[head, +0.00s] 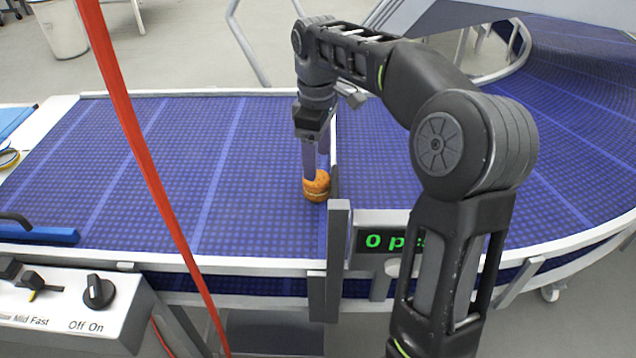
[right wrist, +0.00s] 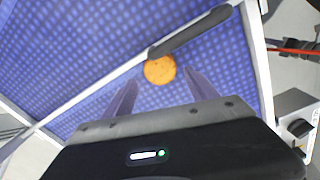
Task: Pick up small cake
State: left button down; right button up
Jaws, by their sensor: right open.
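The small cake (head: 317,188) is round and golden orange. It sits on the blue conveyor belt, close to the upright divider bar in the middle. My right gripper (head: 316,165) points down at the cake, its purple fingers overlapping the cake's top in the head view. In the right wrist view, the cake (right wrist: 160,69) lies ahead of and between the two spread fingers of the right gripper (right wrist: 160,88), with gaps on both sides. The gripper is open and holds nothing. My left gripper is not in view.
The blue belt (head: 130,150) is clear to the left. A dark divider bar (right wrist: 190,31) runs close beside the cake. A counter display (head: 385,240) stands at the belt's front edge, and a control box (head: 70,305) is at the lower left. A red cord (head: 140,150) crosses the left side.

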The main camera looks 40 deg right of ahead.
aim_at(317, 181)
jog(key=shift+f, duration=1.15)
jog(key=shift+f, duration=2.6)
jog(key=c, duration=0.6)
